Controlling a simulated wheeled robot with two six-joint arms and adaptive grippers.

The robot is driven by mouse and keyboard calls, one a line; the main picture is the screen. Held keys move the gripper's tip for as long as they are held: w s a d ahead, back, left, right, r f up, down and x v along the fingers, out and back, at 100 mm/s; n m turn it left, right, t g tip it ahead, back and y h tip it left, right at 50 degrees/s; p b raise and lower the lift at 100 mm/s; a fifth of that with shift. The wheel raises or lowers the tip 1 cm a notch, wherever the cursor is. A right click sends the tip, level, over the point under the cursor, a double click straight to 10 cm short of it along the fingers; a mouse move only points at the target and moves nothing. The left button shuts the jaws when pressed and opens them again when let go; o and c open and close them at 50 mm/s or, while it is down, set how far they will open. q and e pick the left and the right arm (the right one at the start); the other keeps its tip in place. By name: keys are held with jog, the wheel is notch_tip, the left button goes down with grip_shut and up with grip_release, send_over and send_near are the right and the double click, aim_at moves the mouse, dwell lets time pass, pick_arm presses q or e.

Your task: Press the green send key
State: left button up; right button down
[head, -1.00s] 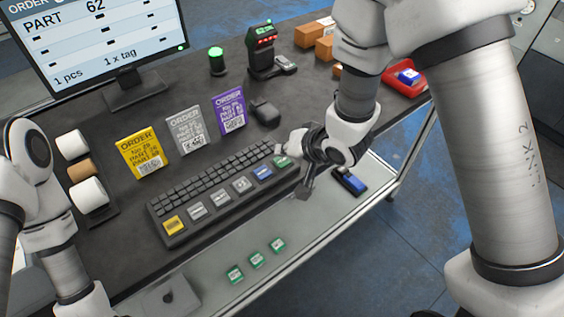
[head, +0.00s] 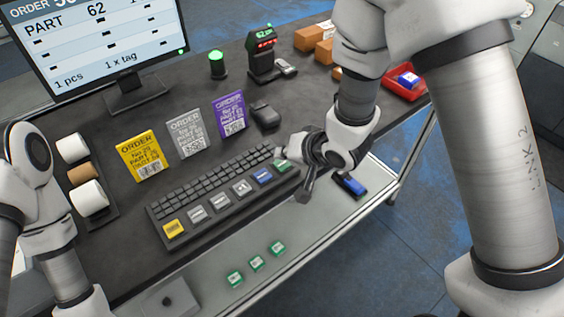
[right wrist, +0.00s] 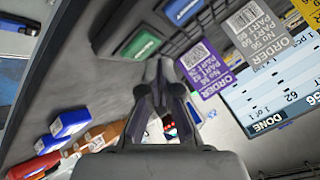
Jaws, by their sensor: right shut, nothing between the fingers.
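The green key (head: 282,164) sits at the right end of the large-key row on the dark keyboard (head: 225,222). My right gripper (head: 290,152) is right by it at the keyboard's right end and partly overlaps it in the head view. In the right wrist view the green key (right wrist: 141,43) lies just above and left of the shut, empty fingertips (right wrist: 164,65). I cannot tell whether they touch it. A blue key (head: 262,174) is beside the green one. My left gripper is out of the picture; only the left arm shows.
A black mouse (head: 265,113) lies behind the keyboard. Yellow, grey and purple order cards (head: 231,114) stand behind it. A monitor (head: 100,40), scanner stand (head: 263,60) and red tray (head: 403,86) are farther back.

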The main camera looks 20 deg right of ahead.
aim_at(284, 165)
jog(key=shift+f, duration=0.1)
jog(key=shift+f, duration=0.35)
jog(key=shift+f, duration=0.4)
dwell(0.7)
dwell(0.3)
jog(key=shift+r+p, duration=0.75)
jog(key=shift+r, duration=0.1)
jog(key=shift+r, duration=0.1)
notch_tip(284, 165, up, 5)
jog(key=p, duration=0.5)
